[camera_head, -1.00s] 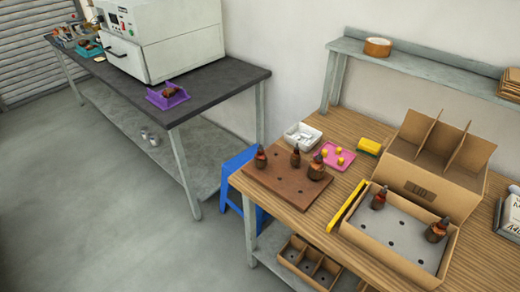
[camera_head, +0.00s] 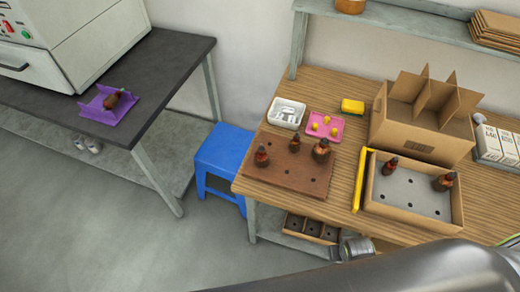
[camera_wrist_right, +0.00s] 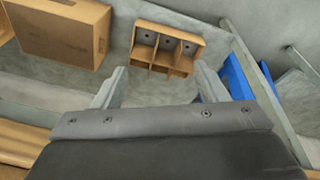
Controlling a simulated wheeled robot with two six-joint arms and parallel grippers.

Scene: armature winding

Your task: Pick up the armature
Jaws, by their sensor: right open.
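Several armatures, dark brown with copper windings, stand upright. Three are on the brown board with holes (camera_head: 290,185), including a left one (camera_head: 261,156), a middle one (camera_head: 294,144) and a thicker right one (camera_head: 321,150). Two more stand in the cardboard tray with a grey holed insert (camera_head: 415,200), at its back left (camera_head: 390,166) and right (camera_head: 443,182). Another armature (camera_head: 117,99) lies tilted on the purple holder (camera_head: 95,112) on the dark bench. My right gripper (camera_wrist_right: 157,85) is open and empty in the right wrist view, above the lower area. My left gripper is not in view.
A divided cardboard box (camera_head: 420,135) stands at the back right. A blue stool (camera_head: 222,150) fills the gap between benches.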

